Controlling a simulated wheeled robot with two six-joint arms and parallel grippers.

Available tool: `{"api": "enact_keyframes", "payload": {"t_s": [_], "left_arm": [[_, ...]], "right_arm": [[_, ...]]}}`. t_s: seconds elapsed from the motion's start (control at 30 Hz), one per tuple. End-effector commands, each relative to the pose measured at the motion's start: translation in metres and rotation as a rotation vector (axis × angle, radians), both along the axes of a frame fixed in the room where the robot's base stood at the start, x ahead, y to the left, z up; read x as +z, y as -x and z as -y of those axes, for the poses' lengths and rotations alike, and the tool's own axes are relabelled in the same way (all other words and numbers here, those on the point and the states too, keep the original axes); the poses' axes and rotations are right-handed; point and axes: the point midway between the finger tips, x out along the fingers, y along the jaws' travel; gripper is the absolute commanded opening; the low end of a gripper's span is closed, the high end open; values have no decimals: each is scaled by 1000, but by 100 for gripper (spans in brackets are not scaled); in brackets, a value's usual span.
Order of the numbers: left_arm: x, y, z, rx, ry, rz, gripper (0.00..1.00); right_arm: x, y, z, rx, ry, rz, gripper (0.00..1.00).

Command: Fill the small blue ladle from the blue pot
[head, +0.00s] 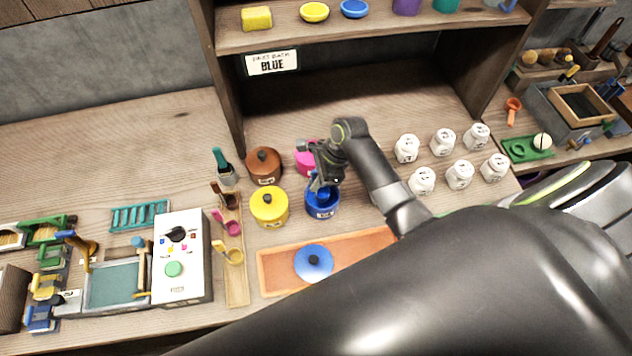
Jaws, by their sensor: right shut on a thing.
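The blue pot (322,208) stands open on the bench, right of the yellow pot. My right gripper (323,184) is directly above the pot's mouth, pointing down. It is shut on the small blue ladle (316,186), of which only a bit of blue shows below the jaws. The ladle's bowl is hidden by the gripper and the pot, so I cannot tell how deep it sits or whether it holds paint. The blue lid (314,262) lies on the orange tray (272,282) in front of the pot. My left gripper is out of view.
The yellow pot (269,207), brown pot (264,166) and pink pot (306,158) stand close by. A wooden rack (237,285) with pink and yellow ladles is at left, beside a white control box (180,260). Several white jars (422,181) stand at right. A sign (271,63) reads BLUE.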

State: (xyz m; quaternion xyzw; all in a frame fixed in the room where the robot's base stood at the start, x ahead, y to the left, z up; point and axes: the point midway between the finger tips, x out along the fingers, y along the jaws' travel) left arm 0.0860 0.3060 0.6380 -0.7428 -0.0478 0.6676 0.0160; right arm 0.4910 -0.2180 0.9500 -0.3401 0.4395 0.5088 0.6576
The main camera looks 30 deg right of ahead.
Motion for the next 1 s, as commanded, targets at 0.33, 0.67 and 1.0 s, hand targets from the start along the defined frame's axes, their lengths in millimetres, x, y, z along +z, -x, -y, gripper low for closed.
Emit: {"api": "enact_keyframes", "payload": {"t_s": [0.33,0.67,1.0], "left_arm": [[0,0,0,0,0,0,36],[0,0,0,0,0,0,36],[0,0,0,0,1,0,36]], "right_arm": [[18,0,0,1,0,1,0],[31,0,0,1,-1,1,0],[32,0,0,0,-1,0,0]]}}
